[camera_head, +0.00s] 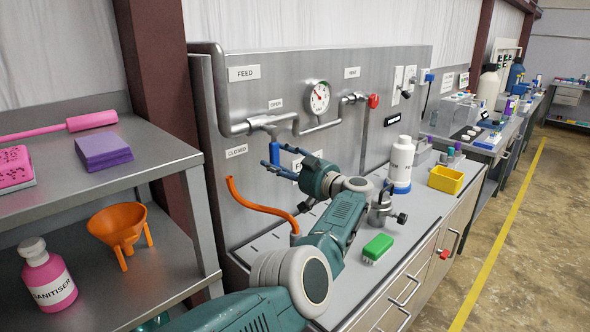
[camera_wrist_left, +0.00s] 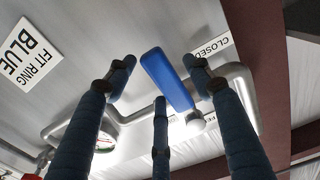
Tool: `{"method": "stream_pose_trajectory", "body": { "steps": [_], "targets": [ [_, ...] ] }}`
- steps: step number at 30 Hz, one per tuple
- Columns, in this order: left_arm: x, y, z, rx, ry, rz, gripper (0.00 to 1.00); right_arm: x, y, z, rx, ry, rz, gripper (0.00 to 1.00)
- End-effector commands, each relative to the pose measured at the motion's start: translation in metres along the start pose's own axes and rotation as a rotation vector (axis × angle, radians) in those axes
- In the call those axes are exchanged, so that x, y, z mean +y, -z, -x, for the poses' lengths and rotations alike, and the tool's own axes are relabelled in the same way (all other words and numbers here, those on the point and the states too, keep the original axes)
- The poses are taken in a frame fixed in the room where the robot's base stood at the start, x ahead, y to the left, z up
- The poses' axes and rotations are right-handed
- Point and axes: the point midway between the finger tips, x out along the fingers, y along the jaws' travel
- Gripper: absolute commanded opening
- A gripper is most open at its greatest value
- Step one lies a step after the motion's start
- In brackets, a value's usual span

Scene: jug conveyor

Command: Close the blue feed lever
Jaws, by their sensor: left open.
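The blue feed lever (camera_head: 272,121) sits on the feed pipe's valve at the wall panel, below the OPEN label (camera_head: 275,104). The CLOSED label (camera_head: 236,151) is lower left of it. In the left wrist view the lever (camera_wrist_left: 167,80) is a bright blue bar extending from the grey valve end, seen between the fingers. The same gripper (camera_wrist_left: 160,85) shows three spread fingers in the wrist view. My right gripper is not in view.
An orange hose (camera_head: 255,208) curves beside my left arm. A gauge (camera_head: 317,97) and red knob (camera_head: 373,101) are along the pipe. A white bottle (camera_head: 402,163), yellow bin (camera_head: 446,179) and green brush (camera_head: 378,247) stand on the bench. Shelves (camera_head: 165,155) are at left.

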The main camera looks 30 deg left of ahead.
Motion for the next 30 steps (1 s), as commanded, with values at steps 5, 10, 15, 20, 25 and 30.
{"method": "stream_pose_trajectory", "body": {
  "steps": [5, 10, 15, 20, 25, 30],
  "targets": [
    [0.000, -0.002, 0.033, -0.005, -0.003, 0.001, 0.52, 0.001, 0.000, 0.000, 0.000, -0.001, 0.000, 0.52],
    [-0.001, -0.002, 0.069, -0.004, 0.000, 0.000, 0.52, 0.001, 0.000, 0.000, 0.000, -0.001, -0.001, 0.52],
    [-0.002, -0.001, 0.093, -0.002, 0.002, -0.001, 0.52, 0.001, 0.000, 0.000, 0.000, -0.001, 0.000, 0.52],
    [-0.003, -0.001, 0.103, -0.003, 0.004, -0.002, 0.52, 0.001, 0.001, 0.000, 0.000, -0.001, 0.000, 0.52],
    [-0.003, -0.001, 0.104, -0.002, 0.005, -0.002, 0.52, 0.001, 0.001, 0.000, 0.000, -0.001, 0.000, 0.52],
    [-0.003, -0.001, 0.104, -0.002, 0.004, -0.002, 0.52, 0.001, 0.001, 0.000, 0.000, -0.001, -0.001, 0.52]
  ]
}}
